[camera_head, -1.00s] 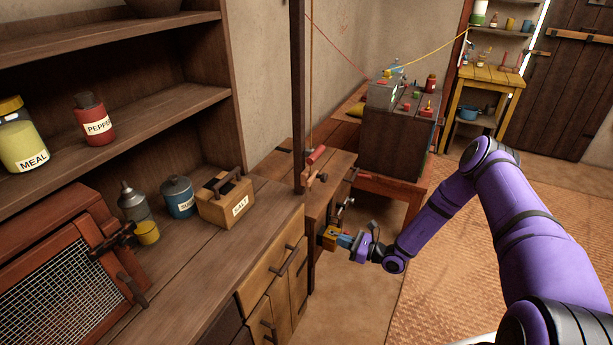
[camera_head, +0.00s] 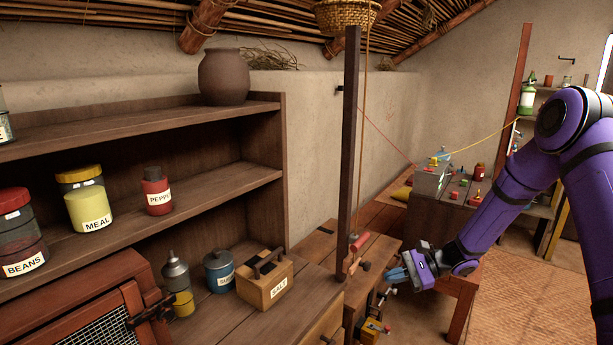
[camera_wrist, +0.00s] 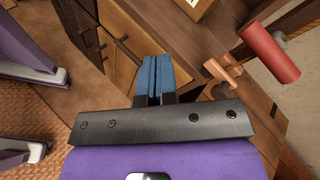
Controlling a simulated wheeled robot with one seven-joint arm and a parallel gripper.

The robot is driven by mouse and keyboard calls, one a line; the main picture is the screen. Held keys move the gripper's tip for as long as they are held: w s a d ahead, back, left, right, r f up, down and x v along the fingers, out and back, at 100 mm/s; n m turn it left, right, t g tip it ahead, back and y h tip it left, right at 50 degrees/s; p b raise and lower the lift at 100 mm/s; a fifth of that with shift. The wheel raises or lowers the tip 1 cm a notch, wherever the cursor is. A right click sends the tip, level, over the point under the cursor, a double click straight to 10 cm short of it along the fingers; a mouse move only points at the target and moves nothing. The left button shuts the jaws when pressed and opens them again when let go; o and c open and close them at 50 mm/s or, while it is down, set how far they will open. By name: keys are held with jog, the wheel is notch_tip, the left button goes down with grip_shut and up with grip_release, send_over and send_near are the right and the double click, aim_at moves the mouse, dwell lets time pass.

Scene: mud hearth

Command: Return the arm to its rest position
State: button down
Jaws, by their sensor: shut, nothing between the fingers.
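My purple arm (camera_head: 532,178) comes in from the right in the head view. My gripper (camera_head: 395,277) is at its end, in front of the wooden bench with the red-handled lever. Its blue fingers are together with nothing between them. In the wrist view the shut fingers of my gripper (camera_wrist: 154,78) are at the centre, over the cabinet's edge. The red handle (camera_wrist: 269,52) shows to their right, apart from them. A small yellow box (camera_head: 371,329) is below my gripper in the head view, apart from it.
A dark post (camera_head: 349,150) stands left of my gripper. The wooden salt box (camera_head: 264,283) sits on the counter (camera_head: 240,315) at left, under shelves with jars. A workbench (camera_head: 432,222) with small coloured things is behind my arm. Matted floor (camera_head: 510,300) lies open at right.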

jog(key=s+d+r+n+h, duration=0.1)
jog(key=s+r+n+h, duration=0.3)
jog(key=s+r, duration=0.55)
jog(key=s+r+n+h, duration=0.4)
jog(key=s+r, duration=0.2)
jog(key=r, duration=0.7)
jog(key=s+d+r+n+t+h, duration=0.2)
jog(key=s+r, duration=0.3)
jog(key=s, duration=0.4)
jog(key=s+d+r+n+t+h, duration=0.2)
jog(key=s+d+r+t+h, duration=0.1)
jog(key=s, duration=0.6)
jog(key=shift+s+d+r+h, duration=0.25)
jog(key=shift+d+r+h, duration=0.35)
jog(key=shift+d+r, duration=0.35)
